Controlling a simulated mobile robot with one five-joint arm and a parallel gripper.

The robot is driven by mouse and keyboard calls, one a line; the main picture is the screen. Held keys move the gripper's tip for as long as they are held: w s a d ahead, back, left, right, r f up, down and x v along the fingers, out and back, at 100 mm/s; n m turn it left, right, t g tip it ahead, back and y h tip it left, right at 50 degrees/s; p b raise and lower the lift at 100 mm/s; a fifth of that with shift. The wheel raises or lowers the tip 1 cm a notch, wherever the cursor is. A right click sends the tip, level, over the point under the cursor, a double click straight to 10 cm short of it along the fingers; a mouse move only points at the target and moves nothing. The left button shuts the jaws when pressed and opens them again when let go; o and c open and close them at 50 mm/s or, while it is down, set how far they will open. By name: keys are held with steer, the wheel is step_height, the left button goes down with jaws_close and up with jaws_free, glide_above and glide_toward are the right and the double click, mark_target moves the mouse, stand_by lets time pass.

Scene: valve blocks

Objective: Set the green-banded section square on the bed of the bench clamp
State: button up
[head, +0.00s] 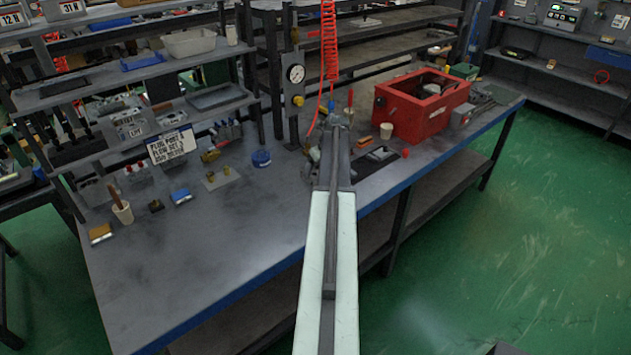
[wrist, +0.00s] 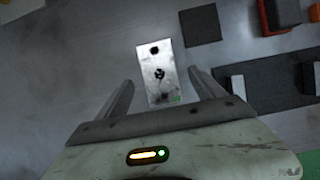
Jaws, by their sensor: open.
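A pale metal block with dark holes and a small green patch at its near right corner, seemingly the green-banded section (wrist: 158,70), lies on the grey bench in the wrist view. My gripper (wrist: 160,84) is open, one finger on each side of the block's near part in the picture. No contact shows, and the height gap cannot be told. What looks like the bench clamp, a dark bed (wrist: 272,74) with pale jaws, lies to the right. It also shows in the head view (head: 380,154), right of my arm. There the arm hides the block and the fingertips.
A dark square pad (wrist: 199,26) lies beyond the right finger. Orange and grey pieces (wrist: 281,14) are at the far right. In the head view, a red box (head: 425,108) and a cup (head: 386,131) stand behind the clamp. Bench (head: 190,260) left of my arm is clear in front.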

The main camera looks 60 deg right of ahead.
mark_target(315, 174)
steer(key=b+x, duration=0.3)
steer(key=x, duration=0.1)
steer(key=shift+f, duration=0.35)
steer(key=shift+w+r, duration=0.1)
steer(key=shift+r, duration=0.1)
steer(key=shift+f, duration=0.15)
steer(key=shift+c, duration=0.4)
jaws_close()
